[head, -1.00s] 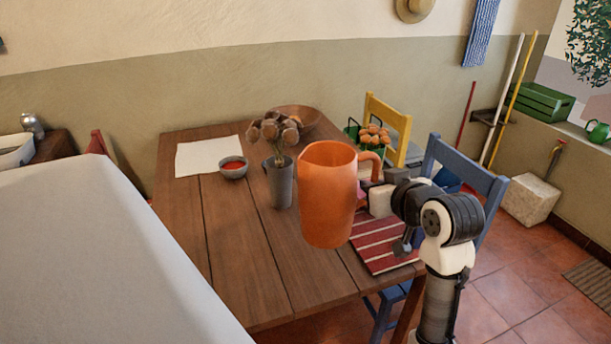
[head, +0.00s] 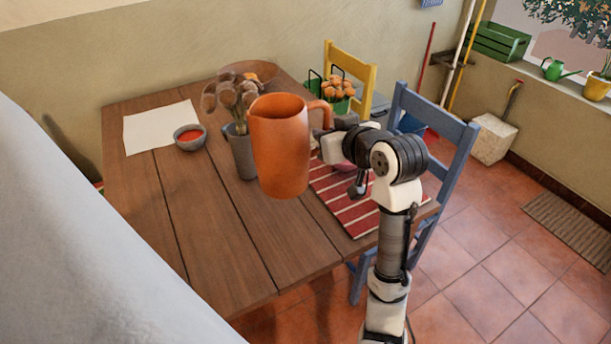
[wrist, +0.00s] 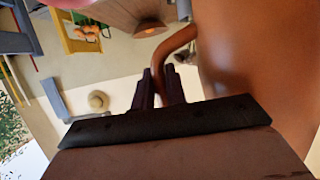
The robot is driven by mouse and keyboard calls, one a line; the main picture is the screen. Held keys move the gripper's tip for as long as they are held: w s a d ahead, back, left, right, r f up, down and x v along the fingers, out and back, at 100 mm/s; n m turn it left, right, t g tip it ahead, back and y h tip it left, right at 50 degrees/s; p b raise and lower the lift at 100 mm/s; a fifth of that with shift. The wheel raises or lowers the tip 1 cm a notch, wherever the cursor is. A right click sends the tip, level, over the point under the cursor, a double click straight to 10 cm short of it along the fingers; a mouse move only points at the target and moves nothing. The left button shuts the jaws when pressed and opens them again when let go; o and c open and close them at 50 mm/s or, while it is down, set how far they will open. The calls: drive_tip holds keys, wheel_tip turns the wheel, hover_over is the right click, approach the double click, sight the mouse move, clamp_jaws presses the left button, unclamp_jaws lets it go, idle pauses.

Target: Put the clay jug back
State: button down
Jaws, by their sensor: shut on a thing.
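The clay jug (head: 280,146) is orange-brown, roughly upright, and held in the air in front of the table in the head view. Its handle points right, toward my gripper (head: 330,133). In the wrist view the jug's body (wrist: 265,60) fills the right side, and its curved handle (wrist: 176,43) runs down between the dark fingers of my gripper (wrist: 165,82). The gripper is shut on the handle. The jug hides part of the grey vase and the table behind it.
The wooden table (head: 175,235) holds a grey vase (head: 241,155) of dried flowers, a small bowl (head: 190,138), white paper (head: 160,126) and a striped mat (head: 355,212). Blue (head: 437,118) and yellow (head: 352,70) chairs stand around it. A large white surface (head: 60,230) blocks the left.

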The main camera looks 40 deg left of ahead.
wheel_tip(320, 180, down, 18)
drive_tip(key=shift+f+p, duration=0.1)
drive_tip(key=shift+p, duration=0.45)
drive_tip(key=c, duration=1.8)
unclamp_jaws()
drive_tip(key=shift+f, duration=0.15)
drive_tip(key=o, duration=0.4)
drive_tip(key=shift+c, duration=0.2)
